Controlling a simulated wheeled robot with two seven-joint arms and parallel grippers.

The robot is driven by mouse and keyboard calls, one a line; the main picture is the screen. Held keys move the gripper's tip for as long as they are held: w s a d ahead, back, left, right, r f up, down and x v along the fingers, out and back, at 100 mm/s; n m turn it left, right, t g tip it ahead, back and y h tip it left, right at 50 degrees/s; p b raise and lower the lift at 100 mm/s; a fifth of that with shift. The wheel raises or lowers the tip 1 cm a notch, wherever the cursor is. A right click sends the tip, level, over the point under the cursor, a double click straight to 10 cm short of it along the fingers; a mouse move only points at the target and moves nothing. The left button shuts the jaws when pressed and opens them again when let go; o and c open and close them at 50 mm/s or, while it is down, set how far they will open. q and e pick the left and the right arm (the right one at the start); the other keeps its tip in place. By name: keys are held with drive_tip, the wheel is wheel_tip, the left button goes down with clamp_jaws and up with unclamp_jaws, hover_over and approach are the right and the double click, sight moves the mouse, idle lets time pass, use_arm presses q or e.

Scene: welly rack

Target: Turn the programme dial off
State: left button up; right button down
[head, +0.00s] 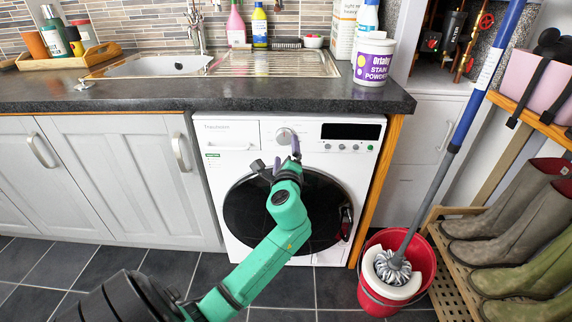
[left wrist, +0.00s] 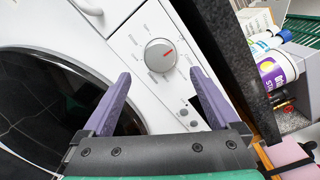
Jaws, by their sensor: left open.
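The programme dial (head: 285,136) is a round silver knob on the upper front panel of the white washing machine (head: 232,133). My left gripper (head: 286,160) is in front of the panel, just below the dial in the head view. In the left wrist view its two purple fingers (left wrist: 160,80) are apart with nothing between them, and the dial lies beyond the gap between the tips. My right gripper is not in view.
The dark worktop (head: 250,95) overhangs just above the panel. A red mop bucket (head: 372,293) with a mop stands on the floor at right, beside a wooden rack (head: 455,275) of wellies. A stain powder tub (head: 373,62) stands near the worktop edge.

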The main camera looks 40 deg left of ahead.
use_arm(q)
drive_tip(key=v, duration=0.8)
drive_tip(key=shift+s+d, duration=0.2)
drive_tip(key=shift+s, duration=0.1)
